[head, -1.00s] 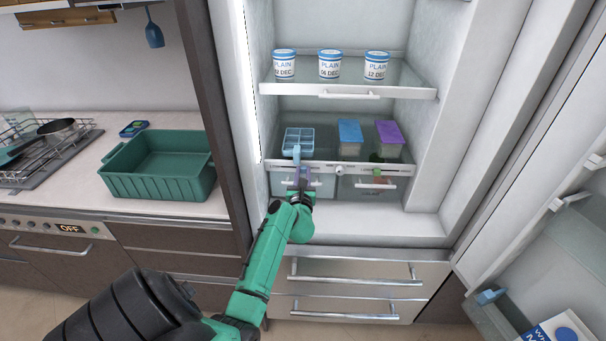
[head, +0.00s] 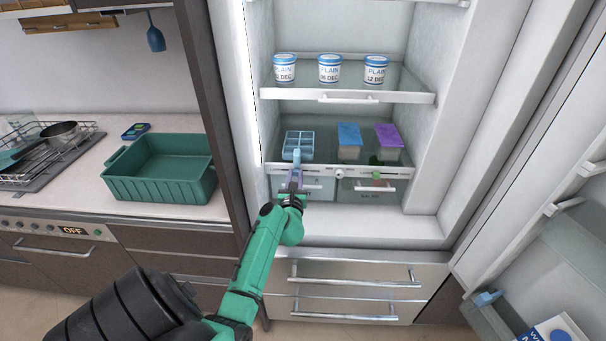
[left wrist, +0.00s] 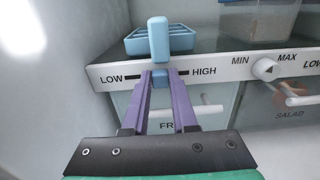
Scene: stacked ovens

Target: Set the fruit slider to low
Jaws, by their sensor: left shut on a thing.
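The fruit slider (left wrist: 159,40) is a light blue upright handle on the white shelf front strip, between the words LOW on the left and HIGH on the right. It stands near the middle of its dark slot. It also shows in the head view (head: 297,156). My left gripper (left wrist: 160,80), with purple fingers, is shut on the lower part of the slider. It also shows in the head view (head: 296,176), in front of the left drawer. The fingers hide part of the slot. My right gripper is in neither view.
A round MIN–MAX knob (left wrist: 265,69) sits to the right on the same strip. A blue compartment tray (head: 299,139) stands on the shelf just behind the slider. Drawer handles (head: 375,188) jut out below. The fridge's left wall is close by.

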